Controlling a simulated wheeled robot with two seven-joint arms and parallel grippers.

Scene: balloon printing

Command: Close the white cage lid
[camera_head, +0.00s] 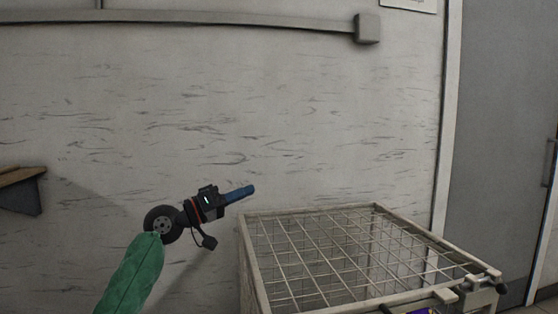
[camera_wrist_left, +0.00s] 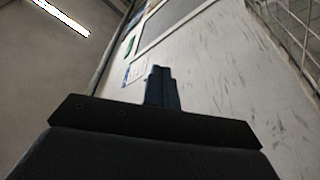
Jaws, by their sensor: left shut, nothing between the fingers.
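The white cage (camera_head: 250,268) stands at the lower right of the head view. Its wire grid lid (camera_head: 335,250) lies flat across the top, level with the rim as far as I can see. My left gripper (camera_head: 250,190) is shut and empty, in the air just left of and a little above the cage's far left corner, apart from it. Its blue fingers point right. In the left wrist view the closed fingers (camera_wrist_left: 162,88) show in the middle, and some cage wire (camera_wrist_left: 290,35) is at the upper right. My right gripper is not in view.
A pale wall (camera_head: 200,110) with a rail (camera_head: 200,20) is behind the cage. A grey door (camera_head: 505,120) is at the right. A wooden shelf edge (camera_head: 20,180) juts in at the left. A dark latch-like part (camera_head: 485,282) sits at the cage's right corner.

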